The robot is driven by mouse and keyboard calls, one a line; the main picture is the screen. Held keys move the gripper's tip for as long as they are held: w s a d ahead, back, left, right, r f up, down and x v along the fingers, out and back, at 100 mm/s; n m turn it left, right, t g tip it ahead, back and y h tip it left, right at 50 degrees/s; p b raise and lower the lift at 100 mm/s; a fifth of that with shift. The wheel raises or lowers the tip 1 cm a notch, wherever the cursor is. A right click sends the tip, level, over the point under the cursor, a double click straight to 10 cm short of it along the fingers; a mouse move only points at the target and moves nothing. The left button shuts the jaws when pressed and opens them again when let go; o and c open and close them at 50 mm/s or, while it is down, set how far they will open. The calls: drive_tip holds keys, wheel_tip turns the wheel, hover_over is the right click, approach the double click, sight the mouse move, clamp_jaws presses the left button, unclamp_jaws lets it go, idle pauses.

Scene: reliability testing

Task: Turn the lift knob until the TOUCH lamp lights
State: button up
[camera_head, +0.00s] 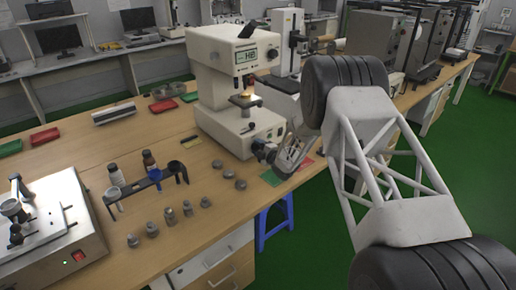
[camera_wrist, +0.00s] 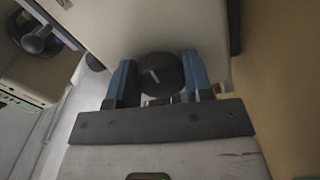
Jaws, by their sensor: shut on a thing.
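The hardness tester (camera_head: 222,85) is a cream machine marked "HB" standing on the wooden bench. A lit yellowish spot shows at its stage (camera_head: 246,98). I cannot make out a TOUCH lamp. The lift knob (camera_wrist: 160,73), dark and round with a pale mark on its face, shows in the wrist view on the tester's pale side. My gripper (camera_wrist: 160,82) has its two blue fingers on either side of the knob and is shut on it. In the head view my gripper (camera_head: 268,152) is at the lower right of the tester's base, and the knob is mostly hidden there.
Several grey metal pieces (camera_head: 188,208) lie on the bench in front of the tester. A dark rack (camera_head: 150,181) with bottles stands to their left. A silver device (camera_head: 50,225) is at the far left.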

drive_tip(key=shift+m, duration=0.5)
drive_tip(key=o, duration=0.9)
drive_tip(key=shift+o, duration=0.2)
drive_tip(key=shift+s, duration=0.1)
drive_tip(key=shift+v, duration=3.85)
